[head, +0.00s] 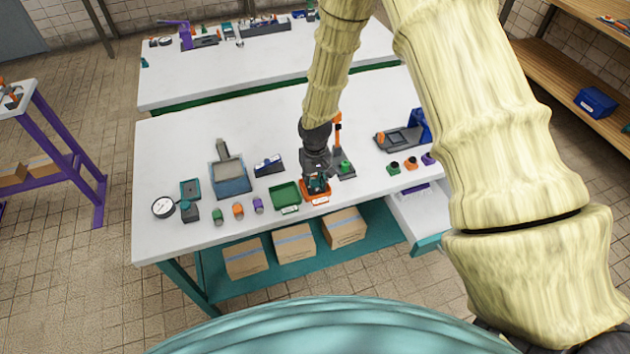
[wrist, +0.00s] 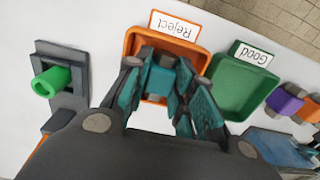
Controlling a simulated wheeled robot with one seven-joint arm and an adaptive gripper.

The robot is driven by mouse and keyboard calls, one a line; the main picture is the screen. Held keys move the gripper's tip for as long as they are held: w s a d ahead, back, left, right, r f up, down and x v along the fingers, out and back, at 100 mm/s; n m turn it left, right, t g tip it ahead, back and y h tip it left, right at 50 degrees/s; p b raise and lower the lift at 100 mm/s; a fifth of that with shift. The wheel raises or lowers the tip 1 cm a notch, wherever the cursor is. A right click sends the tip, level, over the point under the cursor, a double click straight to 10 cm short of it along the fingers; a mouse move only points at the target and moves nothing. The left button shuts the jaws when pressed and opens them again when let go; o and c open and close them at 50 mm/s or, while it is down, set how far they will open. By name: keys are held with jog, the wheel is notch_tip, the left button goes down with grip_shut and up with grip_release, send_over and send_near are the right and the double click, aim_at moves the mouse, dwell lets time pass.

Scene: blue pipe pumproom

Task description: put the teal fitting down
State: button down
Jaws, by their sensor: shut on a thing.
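My gripper (head: 317,183) is low over the orange tray (head: 326,198) near the front edge of the workbench. In the wrist view my gripper (wrist: 164,88) is shut on the teal fitting (wrist: 161,81), which sits between the fingers and over the orange tray (wrist: 196,62). The tray's label reads "Reject". The fingers hide part of the fitting, and I cannot tell whether it touches the tray floor.
The green tray (wrist: 246,93), labelled "Good", is right beside the orange one. A grey fixture with a green cylinder (wrist: 50,82) stands on the other side. Small coloured fittings stand along the bench (head: 165,255) front. An open drawer (head: 420,215) is at right.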

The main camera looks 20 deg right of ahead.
aim_at(315, 183)
jog(key=shift+f, duration=0.2)
jog(key=c, duration=1.5)
grip_release()
jog(key=shift+r, duration=0.25)
jog(key=shift+r+b, duration=1.95)
jog(key=shift+r, duration=4)
jog(key=shift+f, duration=0.1)
